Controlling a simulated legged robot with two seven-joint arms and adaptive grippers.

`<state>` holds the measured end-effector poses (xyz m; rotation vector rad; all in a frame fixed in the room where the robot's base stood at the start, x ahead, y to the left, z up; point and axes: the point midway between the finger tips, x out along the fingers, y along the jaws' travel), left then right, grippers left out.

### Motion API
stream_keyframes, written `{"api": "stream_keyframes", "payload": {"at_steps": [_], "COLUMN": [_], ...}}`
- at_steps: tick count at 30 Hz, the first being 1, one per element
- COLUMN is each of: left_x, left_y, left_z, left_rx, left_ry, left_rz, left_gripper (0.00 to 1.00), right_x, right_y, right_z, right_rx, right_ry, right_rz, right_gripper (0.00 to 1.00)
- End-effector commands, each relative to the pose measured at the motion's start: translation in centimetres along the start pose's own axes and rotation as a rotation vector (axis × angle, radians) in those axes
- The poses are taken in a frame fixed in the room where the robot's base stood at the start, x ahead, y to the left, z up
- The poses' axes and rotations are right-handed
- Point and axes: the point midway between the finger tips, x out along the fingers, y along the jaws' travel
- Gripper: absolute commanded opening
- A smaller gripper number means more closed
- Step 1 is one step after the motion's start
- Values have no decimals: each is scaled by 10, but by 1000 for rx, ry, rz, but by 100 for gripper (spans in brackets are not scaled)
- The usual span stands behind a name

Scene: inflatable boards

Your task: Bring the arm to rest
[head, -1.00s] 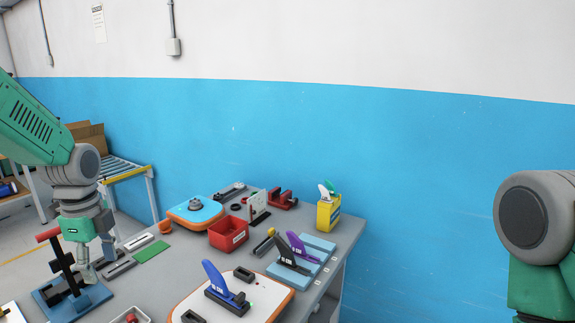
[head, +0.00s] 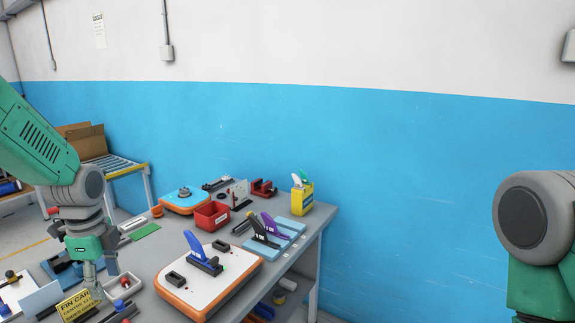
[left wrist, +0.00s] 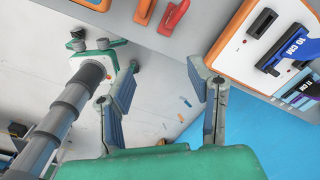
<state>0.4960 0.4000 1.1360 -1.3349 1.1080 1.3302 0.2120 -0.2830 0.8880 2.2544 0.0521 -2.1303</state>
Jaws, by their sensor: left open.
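My left gripper (head: 106,284) hangs low at the left of the head view, beside the near left part of the workbench. In the left wrist view, its two fingers (left wrist: 165,88) stand apart with nothing between them, and grey floor shows behind. My left arm comes in from the left edge. At the right edge of the head view, part of my right arm (head: 533,217) shows; its gripper is not seen.
The grey workbench (head: 240,290) holds a white, orange-edged board (head: 222,278) with a blue fin (head: 200,252), a red bin (head: 212,215), a yellow box (head: 302,197) and a yellow sign (head: 77,305). A blue wall (head: 410,180) stands behind.

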Motion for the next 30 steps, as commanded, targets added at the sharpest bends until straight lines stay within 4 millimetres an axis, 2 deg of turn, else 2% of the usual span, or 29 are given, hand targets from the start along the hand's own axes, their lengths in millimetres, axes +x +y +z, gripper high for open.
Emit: {"api": "stream_keyframes", "payload": {"at_steps": [8, 11, 14, 17, 18, 21, 25, 30], "left_x": [67, 97, 132, 173, 189, 218, 237, 243], "left_y": [32, 52, 80, 123, 144, 196, 255, 320], "left_z": [-22, -32, -42, -53, -57, -64, -68, -70], "left_rx": [-195, -299, -428, -603, -686, -888, -1110, -1359], "left_ry": [-6, -5, -5, -2, -2, 5, 15, 27], "left_rz": [-4, -7, -9, -10, -10, -15, -20, -21], "left_gripper": [47, 47, 47, 47, 47, 47, 47, 47], "right_x": [0, 0, 0, 0, 0, 0, 0, 1], "right_y": [0, 0, 0, 0, 0, 0, 0, 0], "right_z": [0, 0, 0, 0, 0, 0, 0, 0], "right_rx": [0, 0, 0, 0, 0, 0, 0, 0], "right_ry": [1, 1, 0, 0, 0, 0, 0, 0], "right_rz": [0, 0, 0, 0, 0, 0, 0, 0], "right_gripper": [40, 40, 40, 40, 40, 40, 40, 40]}}
